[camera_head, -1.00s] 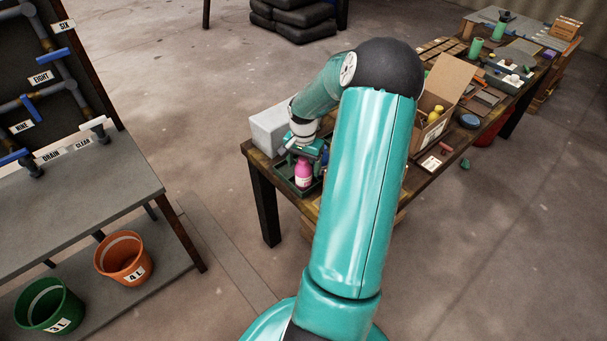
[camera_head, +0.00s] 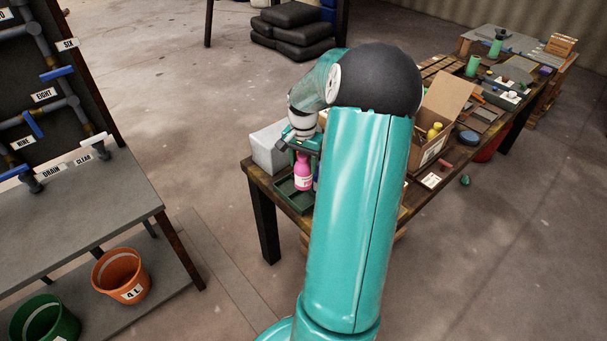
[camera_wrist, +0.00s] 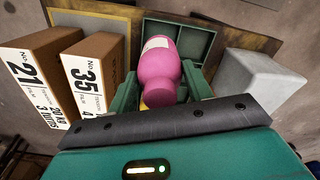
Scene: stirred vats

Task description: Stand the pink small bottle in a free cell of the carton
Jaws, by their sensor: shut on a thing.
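The pink small bottle (camera_head: 303,173) is upright in my gripper (camera_head: 304,154), above the right part of a dark green tray (camera_head: 288,205) at the near table end. In the wrist view my gripper (camera_wrist: 163,90) is shut on the pink bottle (camera_wrist: 158,68), with a green finger on each side. The tray (camera_wrist: 205,43) shows behind the bottle. The open cardboard carton (camera_head: 432,152) stands farther along the table, right of my arm, with its flap up. Yellow-topped items (camera_head: 433,131) are inside it. Its cells and free room are mostly hidden.
A pale grey box (camera_head: 268,150) stands close to the tray; it is right of the bottle in the wrist view (camera_wrist: 258,82). Two brown boxes, 21 (camera_wrist: 38,65) and 35 (camera_wrist: 93,75), are at left there. My arm hides the table between tray and carton.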

